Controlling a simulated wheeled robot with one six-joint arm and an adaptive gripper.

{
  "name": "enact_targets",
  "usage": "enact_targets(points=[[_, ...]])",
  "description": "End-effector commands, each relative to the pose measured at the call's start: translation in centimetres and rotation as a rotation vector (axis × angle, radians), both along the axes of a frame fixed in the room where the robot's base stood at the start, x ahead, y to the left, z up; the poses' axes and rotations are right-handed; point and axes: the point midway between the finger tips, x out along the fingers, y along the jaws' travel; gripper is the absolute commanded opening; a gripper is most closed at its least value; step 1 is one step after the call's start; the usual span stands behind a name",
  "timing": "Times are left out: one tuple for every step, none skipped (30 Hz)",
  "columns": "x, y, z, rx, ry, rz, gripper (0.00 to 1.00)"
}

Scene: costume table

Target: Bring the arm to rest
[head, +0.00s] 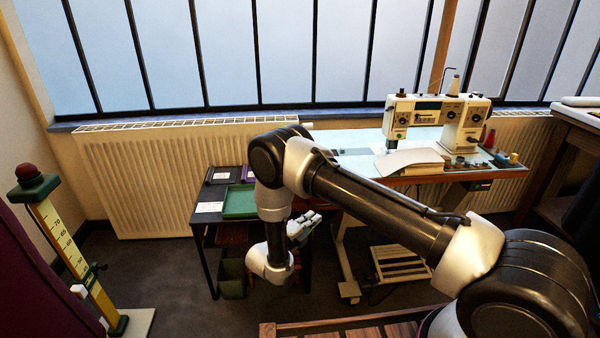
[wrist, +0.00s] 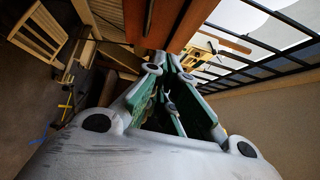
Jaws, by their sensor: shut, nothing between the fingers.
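My arm is bent out over the floor, its elbow high in front of the radiator. My gripper (head: 303,228) hangs at the end of the folded wrist, beside the small black side table and in front of the sewing table. In the wrist view, my gripper (wrist: 170,66) points away from the camera, with its fingers close together and nothing held between them.
A sewing machine (head: 438,117) stands on the sewing table (head: 356,140). A green tray (head: 239,202) lies on the side table. A yellow measuring stand (head: 63,240) is at left, a slatted wooden piece (head: 350,329) at the front. Dark floor (head: 175,285) is clear at left.

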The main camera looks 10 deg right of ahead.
Motion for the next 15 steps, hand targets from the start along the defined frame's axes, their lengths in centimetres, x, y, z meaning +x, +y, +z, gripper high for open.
enact_targets(points=[[0.0, 0.0, 0.0, 0.014, -0.014, 0.0, 0.0], [0.0, 0.0, -0.1, 0.031, -0.027, 0.0, 0.0], [0.0, 0.0, -0.3, 0.064, -0.049, -0.001, 0.0], [-0.1, -0.2, -0.5, 0.096, -0.07, -0.009, 0.0], [-0.3, -0.5, -0.7, 0.132, -0.094, -0.027, 0.0], [-0.9, -1.3, -1.2, 0.185, -0.127, -0.063, 0.0], [-1.6, -2.2, -1.7, 0.222, -0.152, -0.099, 0.0], [-2.5, -3.2, -2.2, 0.258, -0.177, -0.14, 0.0], [-3.7, -4.5, -2.7, 0.297, -0.209, -0.193, 0.0], [-4.7, -5.4, -3.0, 0.324, -0.235, -0.235, 0.0], [-5.6, -6.3, -2.8, 0.359, -0.271, -0.284, 0.0], [-6.9, -7.4, -2.1, 0.413, -0.337, -0.359, 0.0], [-7.6, -8.2, -1.2, 0.455, -0.392, -0.417, 0.0], [-8.3, -8.8, -0.4, 0.492, -0.443, -0.472, 0.0], [-9.1, -9.6, 0.7, 0.533, -0.508, -0.536, 0.0]])
